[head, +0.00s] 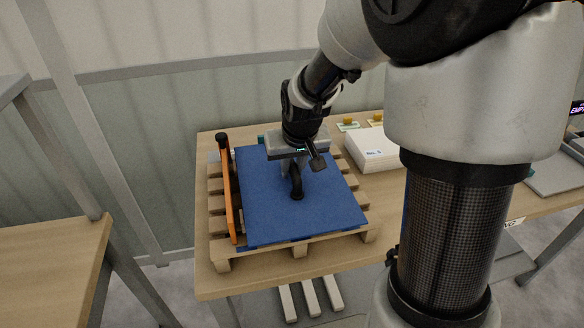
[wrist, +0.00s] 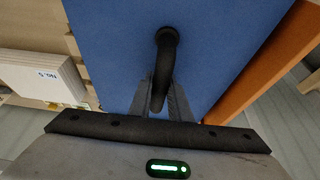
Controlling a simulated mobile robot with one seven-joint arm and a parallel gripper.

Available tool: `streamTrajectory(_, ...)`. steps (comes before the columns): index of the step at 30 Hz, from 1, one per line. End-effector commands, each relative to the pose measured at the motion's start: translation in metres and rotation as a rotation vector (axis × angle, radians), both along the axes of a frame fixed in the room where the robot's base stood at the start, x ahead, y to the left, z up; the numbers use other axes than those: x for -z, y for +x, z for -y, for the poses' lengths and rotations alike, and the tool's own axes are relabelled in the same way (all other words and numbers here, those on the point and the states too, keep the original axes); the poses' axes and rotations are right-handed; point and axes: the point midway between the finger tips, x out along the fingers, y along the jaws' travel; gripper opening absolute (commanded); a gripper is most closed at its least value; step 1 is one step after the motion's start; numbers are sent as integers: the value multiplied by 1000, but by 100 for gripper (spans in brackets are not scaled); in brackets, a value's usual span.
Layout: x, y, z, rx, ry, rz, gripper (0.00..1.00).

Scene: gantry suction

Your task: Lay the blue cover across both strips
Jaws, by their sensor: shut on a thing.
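The blue cover (head: 320,215) is a flat square panel with a black arched handle (head: 297,188) at its middle. It spreads over most of a wooden pallet (head: 300,250), roughly level. I cannot tell whether it rests or hangs slightly above. My gripper (head: 293,172) points down over the panel, shut on the handle. In the wrist view the fingers of my gripper (wrist: 161,100) close on the handle (wrist: 167,45), with the blue cover (wrist: 225,35) behind. No strips are clearly visible; the cover hides most of the pallet's top.
An orange bar (head: 229,190) with a black end stands along the cover's left edge. A white stack (head: 371,151) marked "NO.5" in the wrist view stands to the right. Small yellow items (head: 348,122) sit behind it. The wooden table (head: 245,283) has bare margin in front.

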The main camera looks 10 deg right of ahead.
Motion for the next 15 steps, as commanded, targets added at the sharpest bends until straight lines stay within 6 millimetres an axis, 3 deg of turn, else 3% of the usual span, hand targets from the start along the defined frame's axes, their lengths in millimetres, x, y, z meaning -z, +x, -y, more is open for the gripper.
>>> streamTrajectory(8, 4, 1, 0, 0, 0, 3, 0)
streamTrajectory(9, 3, 1, 0, 0, 0, 3, 22)
streamTrajectory(12, 3, 1, 0, 0, 0, 2, 39)
streamTrajectory(15, 3, 0, 0, 0, 0, 2, 39)
